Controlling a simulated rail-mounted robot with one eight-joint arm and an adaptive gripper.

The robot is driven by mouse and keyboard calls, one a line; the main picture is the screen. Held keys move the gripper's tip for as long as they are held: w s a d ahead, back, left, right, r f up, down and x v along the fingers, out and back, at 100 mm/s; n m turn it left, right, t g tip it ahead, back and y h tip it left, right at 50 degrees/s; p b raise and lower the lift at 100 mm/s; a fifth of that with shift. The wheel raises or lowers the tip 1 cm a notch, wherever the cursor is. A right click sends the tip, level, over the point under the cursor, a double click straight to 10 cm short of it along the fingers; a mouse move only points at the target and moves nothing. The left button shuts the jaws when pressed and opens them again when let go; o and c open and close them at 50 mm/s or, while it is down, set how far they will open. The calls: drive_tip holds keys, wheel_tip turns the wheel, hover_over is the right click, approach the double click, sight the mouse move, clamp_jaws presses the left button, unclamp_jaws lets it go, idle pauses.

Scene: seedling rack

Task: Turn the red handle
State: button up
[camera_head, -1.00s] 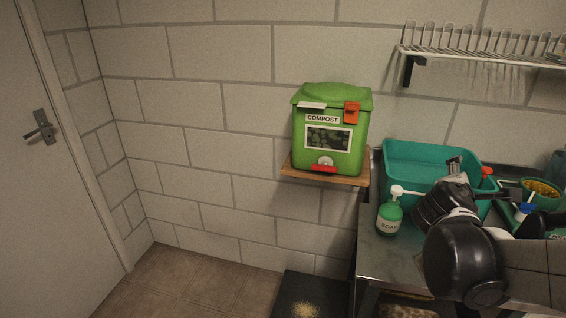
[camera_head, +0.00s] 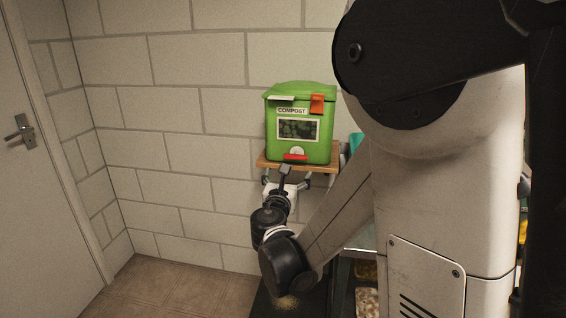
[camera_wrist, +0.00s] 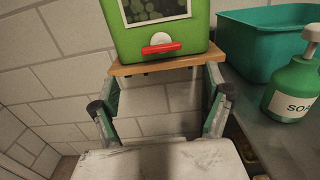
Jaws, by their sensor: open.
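The red handle (camera_head: 295,157) sits low on the front of the green compost bin (camera_head: 321,117), below a round white part. The bin stands on a small wooden shelf (camera_head: 261,162) against the wall. In the wrist view the red handle (camera_wrist: 161,48) lies horizontal, above and ahead of my gripper (camera_wrist: 158,104). In the head view my gripper (camera_head: 286,182) is just below and in front of the shelf. Its two fingers are spread wide in the wrist view, with nothing between them. The fingertips appear apart from the handle.
In the wrist view a teal tub (camera_wrist: 262,42) and a green soap bottle (camera_wrist: 292,88) stand on the metal counter (camera_wrist: 255,117), right of the gripper. The shelf edge (camera_wrist: 150,66) is close ahead of the fingers. Bare block wall (camera_head: 165,120) and open floor lie to the left.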

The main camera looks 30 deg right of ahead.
sight(295, 157)
drive_tip(key=b+x, duration=0.1)
drive_tip(key=x, duration=1.1)
drive_tip(key=shift+w+d+b, duration=0.25)
drive_tip(key=shift+b, duration=0.05)
drive_tip(key=shift+c, duration=0.3)
drive_tip(key=c, duration=1.1)
